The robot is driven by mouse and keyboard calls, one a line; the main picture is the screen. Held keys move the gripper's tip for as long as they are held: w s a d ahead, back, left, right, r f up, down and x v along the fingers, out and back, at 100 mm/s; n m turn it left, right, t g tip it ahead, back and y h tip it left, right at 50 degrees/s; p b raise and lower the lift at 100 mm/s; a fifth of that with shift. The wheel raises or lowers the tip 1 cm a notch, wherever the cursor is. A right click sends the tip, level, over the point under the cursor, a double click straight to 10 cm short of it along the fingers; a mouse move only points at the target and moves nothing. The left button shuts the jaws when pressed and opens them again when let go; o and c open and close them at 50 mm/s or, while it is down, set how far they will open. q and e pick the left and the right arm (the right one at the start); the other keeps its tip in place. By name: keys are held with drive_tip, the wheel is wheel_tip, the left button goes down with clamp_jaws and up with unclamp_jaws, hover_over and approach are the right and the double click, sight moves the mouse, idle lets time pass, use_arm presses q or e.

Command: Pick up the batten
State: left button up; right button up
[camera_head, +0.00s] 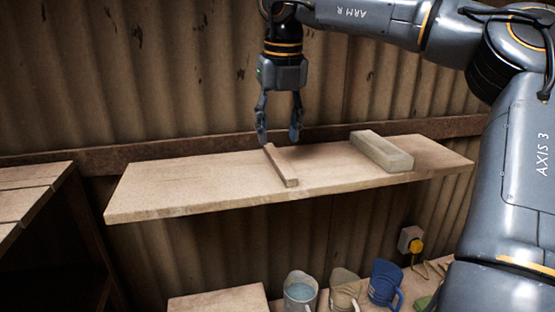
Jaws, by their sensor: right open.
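The batten, a thin brown wooden strip (281,167), lies on the wooden wall shelf (180,185), running from the back toward the front edge. My right gripper (279,143) points down over the batten's far end with its two fingers apart, one to either side of it in the picture. It is open and holds nothing. I cannot tell whether the fingers touch the batten or the shelf. My left gripper is not in view.
A pale grey block (382,152) lies on the shelf to the right of the batten. A corrugated wall (150,75) stands close behind. Below are several mugs, including a blue one (384,282). The shelf's left part is clear. A slatted wooden surface (28,195) stands at left.

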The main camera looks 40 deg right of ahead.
sight(278, 159)
drive_tip(key=shift+a+f+p, duration=0.1)
drive_tip(key=shift+f+p, duration=0.5)
drive_tip(key=shift+p, duration=0.05)
drive_tip(key=f, duration=0.1)
drive_tip(key=f+p, duration=0.1)
drive_tip(key=f, duration=0.1)
drive_tip(key=shift+d+f+p, duration=0.2)
drive_tip(key=shift+d+p, duration=0.05)
drive_tip(key=shift+p, duration=0.15)
drive_tip(key=shift+w+d+f, duration=0.1)
drive_tip(key=shift+w+f, duration=0.1)
drive_tip(key=shift+f, duration=0.15)
drive_tip(key=shift+r, duration=0.1)
drive_tip(key=c, duration=0.6)
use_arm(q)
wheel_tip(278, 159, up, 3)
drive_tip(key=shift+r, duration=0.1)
use_arm(e)
clamp_jaws()
